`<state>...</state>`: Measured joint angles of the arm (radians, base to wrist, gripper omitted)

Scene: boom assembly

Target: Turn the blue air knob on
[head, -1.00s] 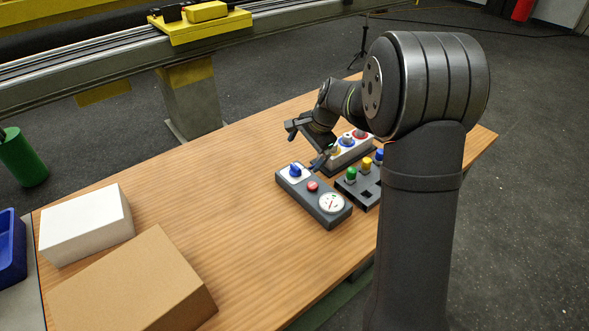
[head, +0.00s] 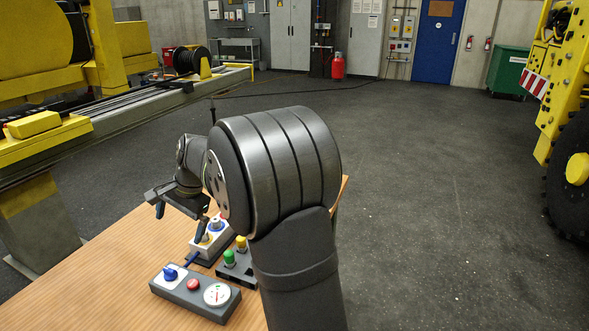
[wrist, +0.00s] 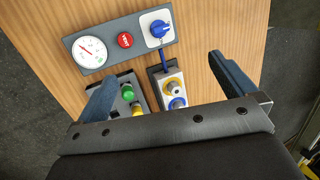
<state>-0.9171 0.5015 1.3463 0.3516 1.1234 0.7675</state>
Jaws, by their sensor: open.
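The blue air knob (head: 170,274) sits on a white plate at the left end of a dark grey panel (head: 206,308) on the wooden table. The panel also carries a red button (head: 193,285) and a round white gauge (head: 217,294). In the wrist view the blue knob (wrist: 160,29) is at the top, beyond the fingertips. A blue line runs from its plate toward the neighbouring box. My gripper (head: 181,219) is open and empty, with fingers wide apart, above the table behind the panel. It also shows in the wrist view (wrist: 162,75). Nothing touches the knob.
A dark block with green (head: 229,257) and yellow buttons stands beside the panel. A white-topped box (head: 212,240) with coloured round fittings lies below my gripper. The table left of the panel (head: 110,280) is clear in view.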

